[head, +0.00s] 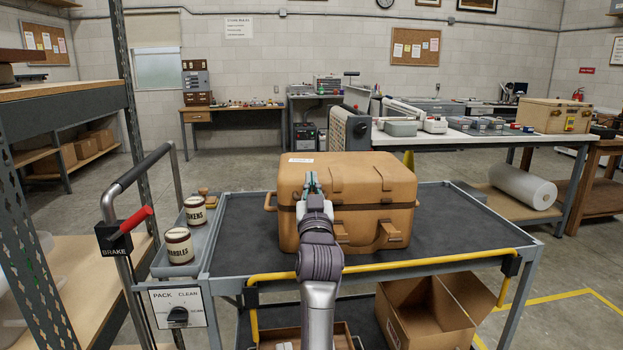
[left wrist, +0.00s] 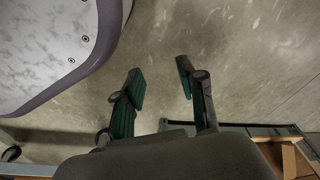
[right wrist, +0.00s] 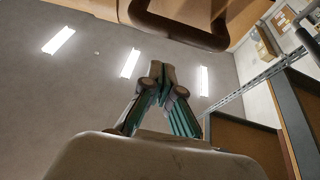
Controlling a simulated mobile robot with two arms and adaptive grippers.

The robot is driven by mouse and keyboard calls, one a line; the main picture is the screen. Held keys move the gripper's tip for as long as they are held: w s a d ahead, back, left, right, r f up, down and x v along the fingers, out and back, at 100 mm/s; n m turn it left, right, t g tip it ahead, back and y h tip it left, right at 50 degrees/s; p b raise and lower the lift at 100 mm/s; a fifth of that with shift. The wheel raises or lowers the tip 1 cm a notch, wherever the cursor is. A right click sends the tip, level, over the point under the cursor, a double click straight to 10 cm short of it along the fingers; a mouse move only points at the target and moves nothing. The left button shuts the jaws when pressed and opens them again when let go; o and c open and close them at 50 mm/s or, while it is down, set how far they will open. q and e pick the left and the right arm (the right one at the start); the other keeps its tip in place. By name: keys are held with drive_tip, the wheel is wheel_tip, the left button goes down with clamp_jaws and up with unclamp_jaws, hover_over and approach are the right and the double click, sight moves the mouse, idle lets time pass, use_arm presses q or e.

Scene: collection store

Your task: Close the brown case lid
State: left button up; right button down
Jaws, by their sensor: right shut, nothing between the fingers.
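The brown case (head: 365,190) stands on the dark top of a cart. Its lid (head: 350,170) lies down over the body and looks shut; I cannot tell whether a small gap remains at the seam. My right gripper (head: 312,182) is shut and empty, in front of the case's left part, and hides some of its front. In the right wrist view the right gripper (right wrist: 161,75) points up, with a dark brown handle (right wrist: 180,27) above its fingertips. My left gripper (left wrist: 160,82) shows only in the left wrist view, open and empty above the floor.
The cart top (head: 460,225) has free room right of the case. A yellow rail (head: 400,265) runs along its front edge. Two labelled tins (head: 179,245) stand in the side tray at left. An open cardboard box (head: 435,310) sits on the lower shelf.

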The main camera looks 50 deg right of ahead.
use_arm(q)
drive_tip(key=w+r, duration=0.1)
drive_tip(key=w+r+b, duration=0.1)
drive_tip(key=r, duration=0.1)
drive_tip(key=w+r, duration=0.1)
drive_tip(key=r, duration=0.1)
drive_tip(key=shift+d, duration=0.2)
use_arm(e)
drive_tip(key=f, duration=0.4)
drive_tip(key=shift+s+a+f, duration=0.3)
drive_tip(key=shift+s+f, duration=0.05)
drive_tip(key=shift+f, duration=0.1)
use_arm(q)
drive_tip(key=shift+w, duration=0.1)
use_arm(e)
drive_tip(key=v, duration=0.7)
drive_tip(key=shift+s+a+r, duration=0.2)
drive_tip(key=shift+s+r, duration=0.05)
drive_tip(key=shift+r, duration=0.05)
